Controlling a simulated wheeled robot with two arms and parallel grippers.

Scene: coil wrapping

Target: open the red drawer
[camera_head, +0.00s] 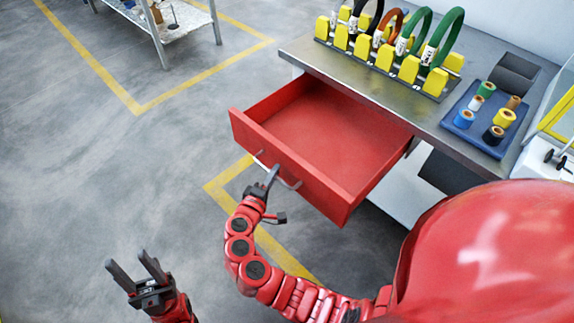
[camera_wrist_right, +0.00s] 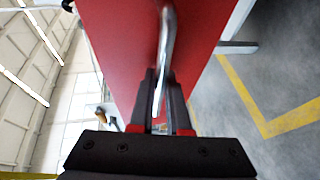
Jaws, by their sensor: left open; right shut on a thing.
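The red drawer (camera_head: 312,124) is pulled well out from under the metal workbench, and its empty inside shows in the head view. Its front panel (camera_head: 285,168) carries a curved metal handle (camera_head: 289,183). My right gripper (camera_head: 272,175) is shut on the handle. In the right wrist view, the fingers of my right gripper (camera_wrist_right: 159,100) close around the metal handle (camera_wrist_right: 166,50), with the red drawer front (camera_wrist_right: 125,50) beyond it. My left gripper (camera_head: 146,262) is open and empty, low over the floor at the left.
The workbench (camera_head: 370,88) bears a rack of coils in yellow holders (camera_head: 385,55) and a blue tray (camera_head: 470,131) with several tape rolls. A light shelf table (camera_head: 170,20) stands at the back left. The floor in front and left of the drawer is clear.

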